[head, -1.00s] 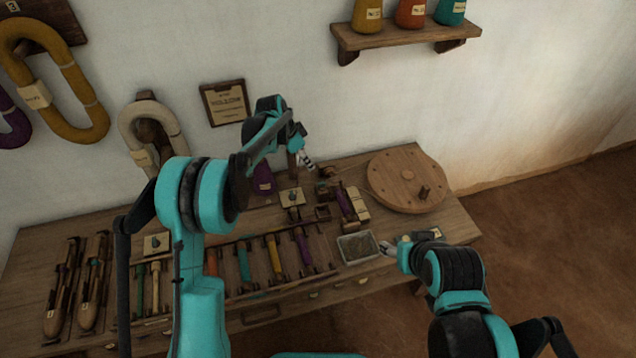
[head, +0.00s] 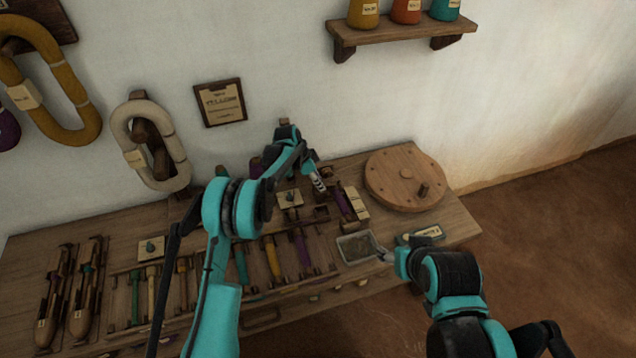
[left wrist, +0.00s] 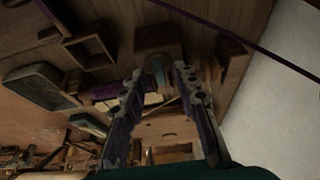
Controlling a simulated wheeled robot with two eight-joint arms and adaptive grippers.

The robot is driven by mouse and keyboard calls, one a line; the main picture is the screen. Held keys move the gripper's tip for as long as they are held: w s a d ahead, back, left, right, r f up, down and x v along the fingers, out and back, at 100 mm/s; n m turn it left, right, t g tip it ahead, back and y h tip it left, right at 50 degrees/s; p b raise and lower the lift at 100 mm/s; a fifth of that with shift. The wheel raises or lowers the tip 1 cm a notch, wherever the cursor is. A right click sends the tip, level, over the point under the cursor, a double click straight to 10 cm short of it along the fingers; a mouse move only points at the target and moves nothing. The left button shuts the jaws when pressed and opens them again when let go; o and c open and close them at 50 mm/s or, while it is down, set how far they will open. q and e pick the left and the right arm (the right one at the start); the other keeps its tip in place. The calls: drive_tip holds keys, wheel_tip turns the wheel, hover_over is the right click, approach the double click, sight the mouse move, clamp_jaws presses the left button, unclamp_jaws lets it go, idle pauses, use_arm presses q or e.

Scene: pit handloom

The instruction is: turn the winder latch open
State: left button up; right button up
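In the head view my left gripper (head: 320,186) points down at the small wooden winder, beside its purple bobbin (head: 342,205). In the left wrist view the left gripper (left wrist: 158,72) has its two fingers spread apart. A small rounded brown and greenish piece (left wrist: 157,66), which looks like the winder latch, shows between the fingertips in front of a wooden block (left wrist: 157,38). I cannot tell whether the fingers touch it. The purple bobbin (left wrist: 107,90) lies left of the fingers there. My right gripper (head: 384,255) is beside the grey tray (head: 357,247); its fingers are too small to read.
A round wooden wheel (head: 404,176) lies on the bench's right end. Several coloured bobbins lie in a rack (head: 200,290) along the front. Shuttles (head: 88,285) lie at the left. The wall, with yarn hanks and a shelf (head: 400,30), stands behind.

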use_arm(q)
clamp_jaws()
drive_tip(key=shift+n, duration=0.4)
drive_tip(key=n+t, duration=0.1)
drive_tip(key=n, duration=0.1)
drive_tip(key=shift+s+n+y, duration=0.1)
drive_tip(key=shift+n+y, duration=0.2)
drive_tip(key=shift+n, duration=0.1)
drive_tip(key=n, duration=0.1)
drive_tip(key=n+t, duration=0.1)
drive_tip(key=n, duration=0.1)
drive_tip(key=shift+s+d+n+y, duration=0.1)
drive_tip(key=shift+d+n+y, duration=0.05)
drive_tip(key=shift+n+y, duration=0.2)
drive_tip(key=n+y, duration=0.1)
drive_tip(key=n, duration=0.1)
drive_tip(key=n+t+y, duration=0.1)
drive_tip(key=n, duration=0.2)
drive_tip(key=shift+d, duration=0.15)
drive_tip(key=n+y, duration=0.2)
drive_tip(key=n, duration=0.3)
drive_tip(key=shift+n, duration=0.35)
